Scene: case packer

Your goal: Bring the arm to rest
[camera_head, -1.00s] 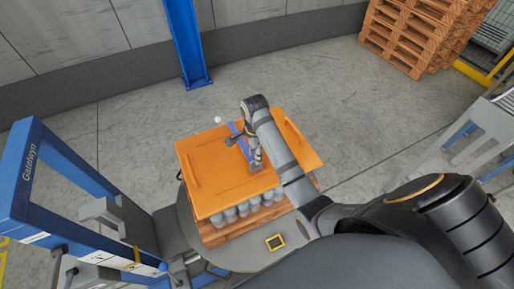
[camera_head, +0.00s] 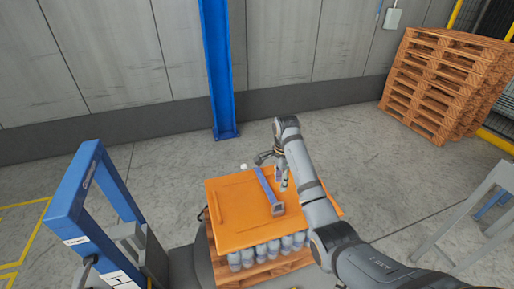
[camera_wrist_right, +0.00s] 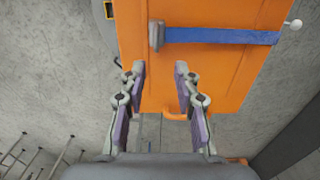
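My right gripper (camera_head: 283,183) is over the right part of an orange board in the head view. In the right wrist view its two fingers (camera_wrist_right: 160,72) are apart with nothing between them. A blue bar with a grey end block (camera_head: 268,191) lies on the board, left of the gripper; in the wrist view the blue bar (camera_wrist_right: 220,37) is beyond the fingertips, apart from them. My left gripper is in neither view.
The orange board (camera_head: 232,225) lies on several grey containers (camera_head: 262,250). A blue frame (camera_head: 80,205) stands at left, a blue post (camera_head: 218,70) at the wall. Wooden pallets (camera_head: 435,85) are stacked at back right. The floor between is clear.

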